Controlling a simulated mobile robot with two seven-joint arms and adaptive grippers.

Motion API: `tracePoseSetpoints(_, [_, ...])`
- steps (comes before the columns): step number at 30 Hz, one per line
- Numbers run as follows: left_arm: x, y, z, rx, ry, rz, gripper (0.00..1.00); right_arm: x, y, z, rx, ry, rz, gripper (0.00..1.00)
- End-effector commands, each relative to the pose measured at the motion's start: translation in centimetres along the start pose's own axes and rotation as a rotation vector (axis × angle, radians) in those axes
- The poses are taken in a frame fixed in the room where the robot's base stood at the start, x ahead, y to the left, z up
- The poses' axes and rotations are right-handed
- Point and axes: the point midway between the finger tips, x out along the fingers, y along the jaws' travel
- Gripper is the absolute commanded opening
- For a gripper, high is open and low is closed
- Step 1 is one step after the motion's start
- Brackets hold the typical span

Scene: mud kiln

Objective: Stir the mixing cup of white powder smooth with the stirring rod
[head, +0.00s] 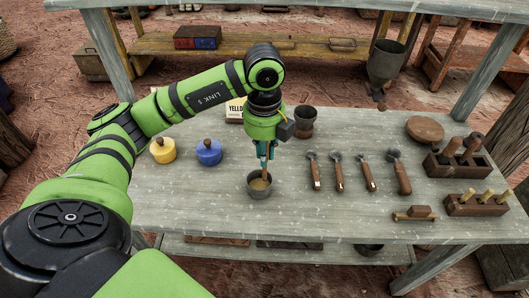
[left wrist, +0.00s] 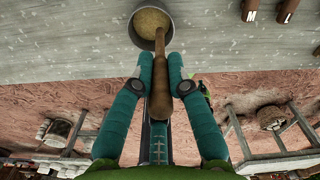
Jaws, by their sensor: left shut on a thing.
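The mixing cup (head: 259,195) is a small grey cup standing upright near the front middle of the table. Its contents (left wrist: 153,20) look yellowish tan rather than white. My left gripper (head: 265,158) is above the cup, pointing down, and is shut on the wooden stirring rod (left wrist: 160,85). The rod's lower end is inside the cup, at the contents; its very tip is hard to make out. The teal fingers (left wrist: 160,75) stay above and apart from the rim. My right gripper is not in view.
Yellow (head: 162,150) and blue (head: 208,152) lidded pots stand left. A dark cup (head: 304,121) and a "YELLO" labelled box (head: 235,110) stand behind my gripper. Several wooden-handled scoops (head: 338,172) lie right of the cup. Wooden racks (head: 476,205) stand far right. The table's front left is clear.

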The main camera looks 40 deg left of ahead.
Motion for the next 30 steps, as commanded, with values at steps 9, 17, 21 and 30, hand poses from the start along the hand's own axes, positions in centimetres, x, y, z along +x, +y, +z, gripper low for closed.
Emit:
tracePoseSetpoints(9, [-2.9, 0.0, 0.0, 0.000, 0.000, 0.000, 0.00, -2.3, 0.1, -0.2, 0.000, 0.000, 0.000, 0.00])
tracePoseSetpoints(17, [-4.8, 0.0, 0.0, 0.000, -0.001, 0.000, 0.00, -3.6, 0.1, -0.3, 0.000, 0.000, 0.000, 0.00])
tracePoseSetpoints(21, [-4.8, 0.0, 0.0, 0.000, 0.000, 0.000, 0.00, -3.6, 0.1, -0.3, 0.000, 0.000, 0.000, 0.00])
tracePoseSetpoints(30, [-4.8, 0.0, 0.0, 0.000, 0.000, 0.000, 0.00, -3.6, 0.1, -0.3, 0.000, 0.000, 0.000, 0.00])
